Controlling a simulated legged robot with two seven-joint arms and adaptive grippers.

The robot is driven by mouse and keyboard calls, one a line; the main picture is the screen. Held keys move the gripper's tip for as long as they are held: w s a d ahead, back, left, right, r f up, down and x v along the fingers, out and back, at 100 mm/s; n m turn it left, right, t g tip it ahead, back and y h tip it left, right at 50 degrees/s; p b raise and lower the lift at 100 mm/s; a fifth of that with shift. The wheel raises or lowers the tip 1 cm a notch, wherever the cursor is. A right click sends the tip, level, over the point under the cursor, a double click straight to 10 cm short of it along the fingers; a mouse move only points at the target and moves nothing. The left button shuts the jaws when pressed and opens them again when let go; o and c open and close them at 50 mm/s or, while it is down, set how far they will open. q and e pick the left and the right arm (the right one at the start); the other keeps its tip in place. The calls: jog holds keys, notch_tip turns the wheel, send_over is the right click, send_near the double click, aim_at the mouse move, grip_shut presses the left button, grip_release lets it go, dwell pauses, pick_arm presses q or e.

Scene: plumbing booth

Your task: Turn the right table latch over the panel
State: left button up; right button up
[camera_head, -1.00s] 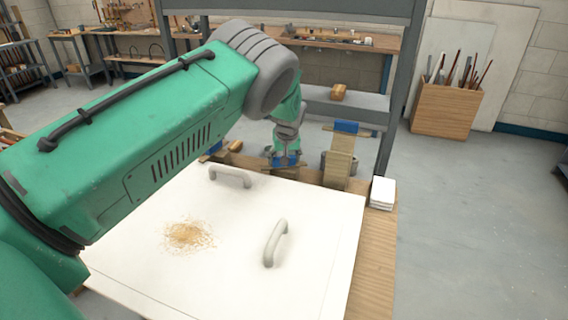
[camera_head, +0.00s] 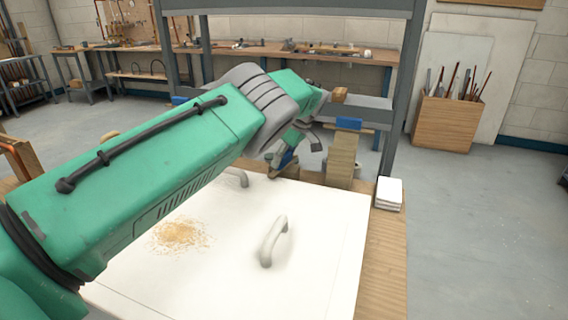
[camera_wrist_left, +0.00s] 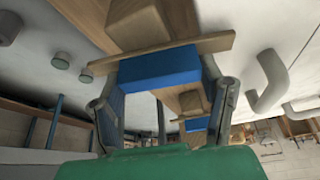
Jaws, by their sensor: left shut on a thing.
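The white panel (camera_head: 220,275) lies on the wooden table and carries two grey handles. At its far edge, my left gripper (camera_head: 292,150) is shut on the blue end of a wooden latch (camera_head: 287,158), which is tilted in the head view. In the left wrist view the fingers of this gripper (camera_wrist_left: 168,100) stand either side of the blue block (camera_wrist_left: 160,68), with a wooden bar across it. A second wooden piece with a blue top (camera_head: 342,155) stands to the right. My left arm hides the far left edge. My right gripper is out of view.
The near handle (camera_head: 273,242) rises from the panel, and the far handle (camera_head: 237,176) is partly covered by my arm. Sawdust (camera_head: 180,235) lies on the panel. White blocks (camera_head: 389,193) sit at the table's right corner. A grey rack post (camera_head: 402,100) stands behind.

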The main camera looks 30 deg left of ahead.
pick_arm(q)
jog(key=shift+d+f+n+b, duration=0.1)
jog(key=shift+f+n+b, duration=0.1)
jog(key=shift+n+b, duration=0.15)
jog(key=shift+r+n, duration=0.1)
jog(key=shift+n, duration=0.15)
jog(key=o, duration=1.7)
jog(key=shift+w, duration=0.25)
jog(key=shift+r, duration=0.15)
jog(key=v, duration=0.6)
jog(key=shift+w+d+r, duration=0.15)
jog(key=shift+w+r, duration=0.15)
jog(key=shift+r, duration=0.05)
